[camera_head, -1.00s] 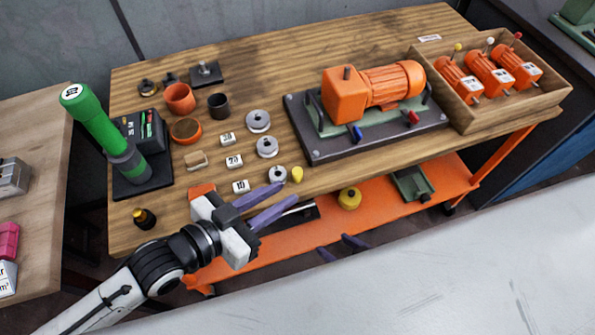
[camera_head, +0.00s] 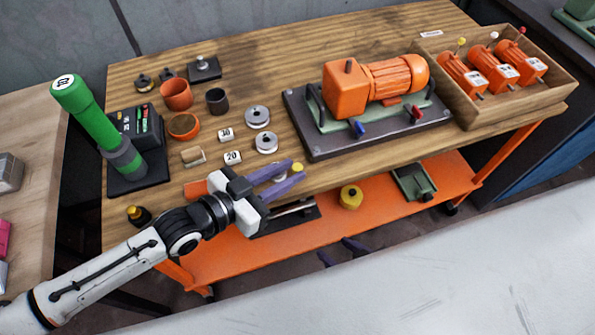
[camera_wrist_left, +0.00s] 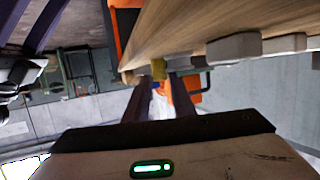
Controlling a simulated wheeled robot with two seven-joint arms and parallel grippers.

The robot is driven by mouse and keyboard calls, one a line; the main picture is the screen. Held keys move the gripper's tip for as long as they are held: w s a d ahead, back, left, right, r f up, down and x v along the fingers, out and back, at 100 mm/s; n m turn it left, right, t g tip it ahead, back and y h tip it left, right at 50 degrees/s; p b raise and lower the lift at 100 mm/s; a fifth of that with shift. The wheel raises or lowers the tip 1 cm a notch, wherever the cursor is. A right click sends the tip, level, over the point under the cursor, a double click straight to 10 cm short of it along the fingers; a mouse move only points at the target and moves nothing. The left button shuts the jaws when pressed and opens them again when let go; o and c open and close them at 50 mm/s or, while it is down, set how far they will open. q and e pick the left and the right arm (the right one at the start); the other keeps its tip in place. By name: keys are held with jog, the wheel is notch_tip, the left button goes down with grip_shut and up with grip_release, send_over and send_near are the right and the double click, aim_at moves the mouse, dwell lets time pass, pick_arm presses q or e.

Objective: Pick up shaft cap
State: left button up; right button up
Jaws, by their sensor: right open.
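The left gripper looks open, and I cannot see contact. My right gripper (camera_head: 340,252) shows only its purple fingertips, apart and empty, in front of the lower shelf.
The large orange motor (camera_head: 373,83) sits on a dark plate (camera_head: 300,118) behind the cap. Metal rings (camera_head: 266,143) and number blocks (camera_head: 233,157) stand close to the left gripper. A green-handled tool (camera_head: 90,115) rises at left. The orange shelf (camera_head: 320,220) lies below.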

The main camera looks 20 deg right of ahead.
pick_arm(q)
jog(key=shift+x, duration=0.75)
grip_shut()
